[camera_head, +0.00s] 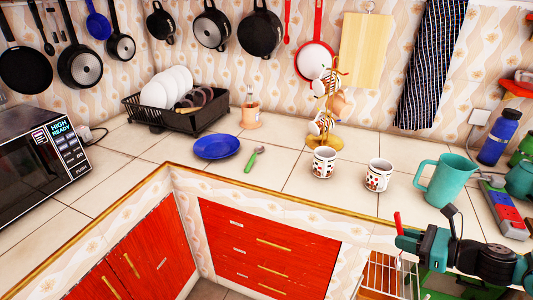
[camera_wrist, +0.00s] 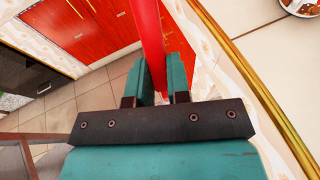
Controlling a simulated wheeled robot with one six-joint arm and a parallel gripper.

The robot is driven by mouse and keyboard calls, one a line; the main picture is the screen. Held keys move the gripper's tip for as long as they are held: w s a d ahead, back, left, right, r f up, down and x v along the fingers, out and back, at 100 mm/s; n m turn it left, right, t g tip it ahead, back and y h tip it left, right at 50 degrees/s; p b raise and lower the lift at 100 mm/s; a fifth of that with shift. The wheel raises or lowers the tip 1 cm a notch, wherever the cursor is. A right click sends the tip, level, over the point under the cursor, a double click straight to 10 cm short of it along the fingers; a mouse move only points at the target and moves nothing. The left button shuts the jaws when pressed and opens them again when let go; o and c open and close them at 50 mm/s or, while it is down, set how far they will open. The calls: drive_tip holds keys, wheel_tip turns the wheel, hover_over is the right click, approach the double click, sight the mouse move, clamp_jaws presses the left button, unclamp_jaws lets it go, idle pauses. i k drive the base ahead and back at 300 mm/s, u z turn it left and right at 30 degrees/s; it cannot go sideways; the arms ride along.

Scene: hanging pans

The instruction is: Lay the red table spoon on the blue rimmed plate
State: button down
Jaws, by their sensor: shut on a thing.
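The blue plate (camera_head: 217,146) lies flat on the tiled counter, left of centre in the head view, with nothing on it. My gripper (camera_head: 404,240) is at the lower right, in front of the counter edge and well to the right of the plate. It is shut on the red spoon (camera_head: 397,221), whose short red end sticks up from the jaws. In the wrist view my gripper (camera_wrist: 161,78) has its teal fingers on both sides of the long red spoon (camera_wrist: 149,40). The rest of the spoon is out of frame or hidden by the gripper.
A green spoon (camera_head: 254,158) lies right of the plate. A black dish rack (camera_head: 190,122) stands behind it. Two spotted mugs (camera_head: 324,162) (camera_head: 378,175), a mug tree (camera_head: 325,135) and a teal pitcher (camera_head: 445,182) stand to the right. Counter left of the plate is clear.

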sight(217, 145)
drive_tip(key=z, duration=0.45)
drive_tip(key=k, duration=0.15)
drive_tip(key=u, duration=1.55)
drive_tip(key=i, duration=1.15)
drive_tip(key=z, duration=0.1)
